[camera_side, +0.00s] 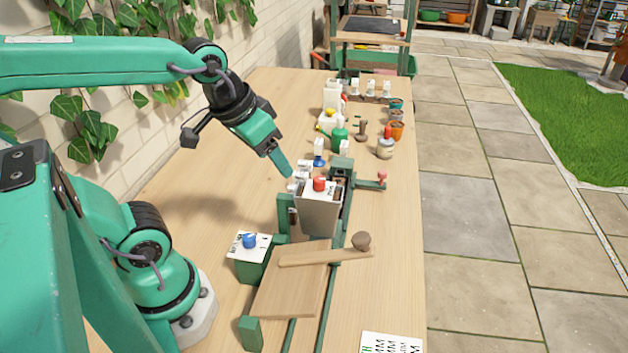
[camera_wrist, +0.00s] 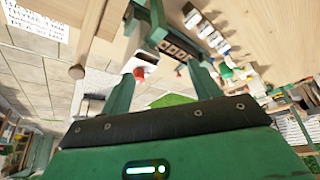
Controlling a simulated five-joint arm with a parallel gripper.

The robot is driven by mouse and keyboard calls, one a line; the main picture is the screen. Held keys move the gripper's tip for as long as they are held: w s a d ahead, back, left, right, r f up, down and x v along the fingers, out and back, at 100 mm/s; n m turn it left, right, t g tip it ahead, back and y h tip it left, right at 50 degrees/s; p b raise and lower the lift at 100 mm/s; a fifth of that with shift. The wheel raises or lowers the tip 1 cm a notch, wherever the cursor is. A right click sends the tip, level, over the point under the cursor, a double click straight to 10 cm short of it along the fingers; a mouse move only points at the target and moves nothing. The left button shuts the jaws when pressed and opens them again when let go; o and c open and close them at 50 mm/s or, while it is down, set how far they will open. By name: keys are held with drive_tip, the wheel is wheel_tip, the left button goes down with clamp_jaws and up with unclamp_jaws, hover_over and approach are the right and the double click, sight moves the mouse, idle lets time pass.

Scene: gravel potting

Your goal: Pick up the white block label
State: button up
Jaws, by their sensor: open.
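My gripper (camera_side: 285,168) is open, with its fingers pointing down over the bench beside the green fixture. In the wrist view its two fingers (camera_wrist: 163,82) stand apart with nothing held between them. Small white blocks (camera_side: 304,166) sit on the bench close to the fingertips, partly hidden by the finger. A row of small blocks with white parts (camera_wrist: 205,29) shows at the top of the wrist view, beyond the fingers. I cannot tell which one is the white block label. A white-topped piece on a blue base (camera_side: 319,150) stands just right of the gripper.
A grey container with a red-knobbed white lid (camera_side: 318,193) stands in the green fixture below the gripper. A green box with a blue knob (camera_side: 249,253), a wooden board (camera_side: 290,290) and a round-headed wooden tool (camera_side: 330,256) are nearer. A green watering can (camera_side: 338,135) and pots (camera_side: 396,130) stand behind.

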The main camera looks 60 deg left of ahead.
drive_tip(key=w+a+f+n+g, duration=0.3)
drive_tip(key=w+a+f+n, duration=0.25)
drive_tip(key=w, duration=0.25)
drive_tip(key=n+g, duration=0.2)
drive_tip(key=n, duration=0.1)
hover_over(295, 186)
drive_tip(key=shift+m, duration=0.25)
drive_tip(key=f, duration=0.7)
drive_tip(key=shift+d+f, duration=0.15)
drive_tip(key=shift+d, duration=0.05)
drive_tip(key=shift+a+f, duration=0.2)
drive_tip(key=shift+f, duration=0.1)
drive_tip(key=shift+f, duration=1.3)
drive_tip(key=shift+d+f, duration=0.15)
drive_tip(key=shift+f, duration=2.45)
